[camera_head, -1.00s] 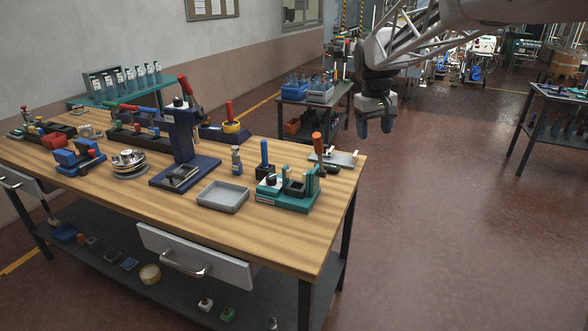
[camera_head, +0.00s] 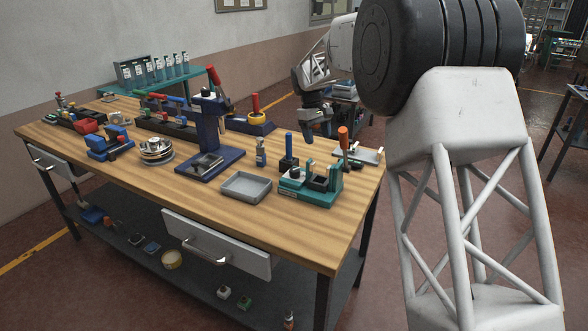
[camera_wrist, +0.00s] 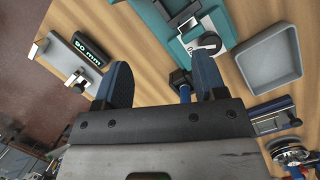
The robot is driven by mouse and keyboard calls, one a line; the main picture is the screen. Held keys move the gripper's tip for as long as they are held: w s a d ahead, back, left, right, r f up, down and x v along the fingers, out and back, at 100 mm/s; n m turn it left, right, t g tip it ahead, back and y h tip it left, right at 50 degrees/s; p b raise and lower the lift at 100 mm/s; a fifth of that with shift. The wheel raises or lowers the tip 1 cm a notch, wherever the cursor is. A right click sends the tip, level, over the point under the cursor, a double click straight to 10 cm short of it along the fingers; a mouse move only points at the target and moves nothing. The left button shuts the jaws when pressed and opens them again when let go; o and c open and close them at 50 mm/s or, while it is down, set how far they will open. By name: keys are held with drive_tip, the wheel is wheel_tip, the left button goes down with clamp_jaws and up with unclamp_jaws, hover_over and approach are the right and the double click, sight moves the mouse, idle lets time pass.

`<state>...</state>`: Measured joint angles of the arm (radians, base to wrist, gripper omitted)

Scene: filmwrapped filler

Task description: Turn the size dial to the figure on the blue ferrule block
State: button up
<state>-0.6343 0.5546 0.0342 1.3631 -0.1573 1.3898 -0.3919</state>
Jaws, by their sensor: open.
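My gripper (camera_head: 314,128) hangs over the back right of the workbench in the head view. In the wrist view its two blue fingers stand apart with nothing gripped between the tips (camera_wrist: 161,62). A teal fixture (camera_head: 312,197) stands at the bench's right part; it also shows in the wrist view (camera_wrist: 165,30). The dial, a dark knob on a white plate (camera_wrist: 208,43), sits on it, beyond the right finger. A dark block with a blue post (camera_head: 288,147) stands behind the fixture; the right finger partly covers it in the wrist view. I read no figure on it.
A grey tray (camera_head: 246,187) stands left of the fixture. A plate with a display (camera_wrist: 88,49) reading what looks like "50 mm" lies at the bench's right end. An orange-handled tool (camera_head: 343,140) rises beside the fixture. A blue press (camera_head: 208,140) stands further left.

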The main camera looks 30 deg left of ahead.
drive_tip(key=n+h, duration=0.2)
approach(294, 169)
drive_tip(key=d+f, duration=0.1)
drive_tip(key=shift+w+d+f+g+y, duration=0.1)
drive_tip(key=shift+w+f+g+y, duration=0.1)
drive_tip(key=shift+g+y, duration=0.15)
drive_tip(key=shift+f, duration=0.1)
drive_tip(key=shift+x, duration=3.8)
drive_tip(key=shift+d, duration=0.1)
drive_tip(key=c, duration=0.9)
